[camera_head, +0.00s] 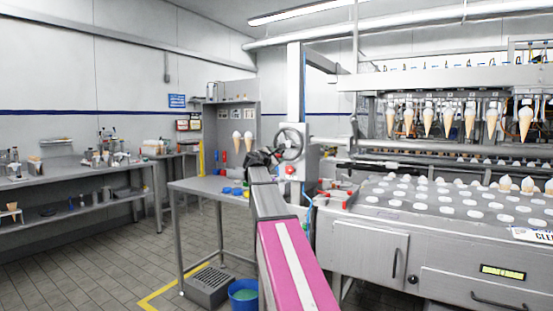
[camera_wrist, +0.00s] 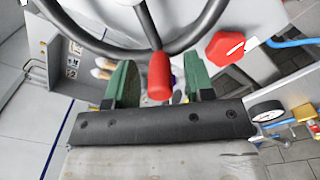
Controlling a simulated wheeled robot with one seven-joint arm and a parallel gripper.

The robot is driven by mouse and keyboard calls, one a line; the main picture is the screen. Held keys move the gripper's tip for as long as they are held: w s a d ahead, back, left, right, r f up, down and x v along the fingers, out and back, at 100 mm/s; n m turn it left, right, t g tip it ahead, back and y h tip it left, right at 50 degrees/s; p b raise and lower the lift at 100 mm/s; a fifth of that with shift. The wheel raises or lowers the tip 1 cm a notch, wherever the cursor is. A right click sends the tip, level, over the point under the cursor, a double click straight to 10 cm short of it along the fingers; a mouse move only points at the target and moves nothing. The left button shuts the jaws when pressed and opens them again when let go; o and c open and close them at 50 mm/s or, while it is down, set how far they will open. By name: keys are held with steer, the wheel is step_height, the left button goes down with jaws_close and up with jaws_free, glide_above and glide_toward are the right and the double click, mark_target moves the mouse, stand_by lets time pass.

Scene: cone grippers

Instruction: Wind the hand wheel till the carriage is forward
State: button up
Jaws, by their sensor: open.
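The hand wheel (camera_head: 301,138) is a dark spoked wheel on the front of a grey column, left of the machine. In the wrist view its red handle (camera_wrist: 159,75) sticks out toward me, between the two green fingers of my gripper (camera_wrist: 160,84). The fingers stand open, with a gap on each side of the handle. In the head view my gripper (camera_head: 263,157) is just left of and below the wheel, partly hidden by my arm. What looks like the carriage, a bar with a row of grippers holding cones (camera_head: 447,121), is at the right.
A steel table (camera_head: 200,185) with blue items stands left of my arm. A blue bucket (camera_head: 243,294) is on the floor. The floor at the left is open.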

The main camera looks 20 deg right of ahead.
steer(key=shift+w+d, duration=0.1)
steer(key=shift+d, duration=0.05)
jaws_close()
steer(key=shift+w+r+m, duration=0.15)
steer(key=shift+w+m, duration=0.05)
steer(key=shift+m, duration=0.2)
